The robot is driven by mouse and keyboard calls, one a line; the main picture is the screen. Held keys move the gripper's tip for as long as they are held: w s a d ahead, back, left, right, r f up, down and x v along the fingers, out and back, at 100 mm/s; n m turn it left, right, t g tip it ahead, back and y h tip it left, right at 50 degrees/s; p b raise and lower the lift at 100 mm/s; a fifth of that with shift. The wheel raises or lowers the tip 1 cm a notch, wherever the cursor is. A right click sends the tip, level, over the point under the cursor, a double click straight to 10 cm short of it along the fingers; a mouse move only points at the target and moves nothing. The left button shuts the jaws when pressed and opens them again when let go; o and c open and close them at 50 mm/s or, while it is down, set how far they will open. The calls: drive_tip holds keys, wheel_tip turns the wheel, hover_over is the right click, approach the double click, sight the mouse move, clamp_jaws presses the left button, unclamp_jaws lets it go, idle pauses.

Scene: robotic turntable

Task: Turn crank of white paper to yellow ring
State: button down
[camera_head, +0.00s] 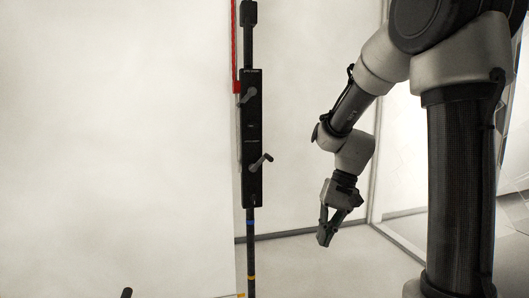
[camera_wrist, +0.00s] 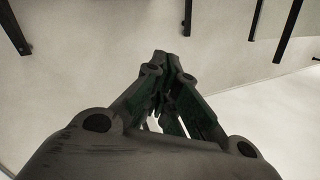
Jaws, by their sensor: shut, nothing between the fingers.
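A large white paper (camera_head: 115,150) fills the left of the head view. Beside its right edge stands a black pole with a black box (camera_head: 251,125). The box carries an upper grey crank (camera_head: 247,96) and a lower grey crank (camera_head: 261,161); I cannot tell which one belongs to the white paper. A yellow ring (camera_head: 251,277) sits low on the pole, below a blue ring (camera_head: 250,222). My gripper (camera_head: 325,238) hangs to the right of the pole, apart from both cranks, pointing down. It is shut and empty; its fingers meet in the wrist view (camera_wrist: 162,62).
A red strip (camera_head: 235,48) runs along the pole's upper left. A dark rounded object (camera_head: 127,292) pokes up at the bottom edge. Several dark bars, one of them here (camera_wrist: 188,17), show at the top of the wrist view. Open space lies between the pole and my gripper.

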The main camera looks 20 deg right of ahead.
drive_tip(key=s+d+r+n+t+h, duration=0.2)
drive_tip(key=s+r, duration=0.2)
drive_tip(key=s, duration=0.3)
drive_tip(key=s+d+r+n+t+h, duration=0.1)
drive_tip(key=s+d+r+t+h, duration=0.1)
drive_tip(key=s+d+r, duration=0.3)
drive_tip(key=w+a+r+n+t+y, duration=0.15)
drive_tip(key=w+a, duration=0.45)
drive_tip(key=w, duration=0.7)
drive_tip(key=w+a+n+t+y, duration=0.1)
drive_tip(key=w+a+n+t, duration=0.3)
drive_tip(key=w, duration=0.8)
drive_tip(key=w+a+r+m+t+y, duration=0.1)
drive_tip(key=w+a, duration=0.6)
drive_tip(key=w, duration=0.6)
drive_tip(key=w+d+r+n+t+h, duration=0.1)
drive_tip(key=w+d+r+t+h, duration=0.15)
drive_tip(key=w, duration=0.45)
drive_tip(key=w+d+r+t+h, duration=0.1)
drive_tip(key=w+r+t+h, duration=0.2)
drive_tip(key=w, duration=0.5)
drive_tip(key=w+d+f, duration=0.3)
drive_tip(key=w+f, duration=0.2)
drive_tip(key=w, duration=0.3)
drive_tip(key=shift+w+d, duration=0.25)
drive_tip(key=shift+w, duration=0.1)
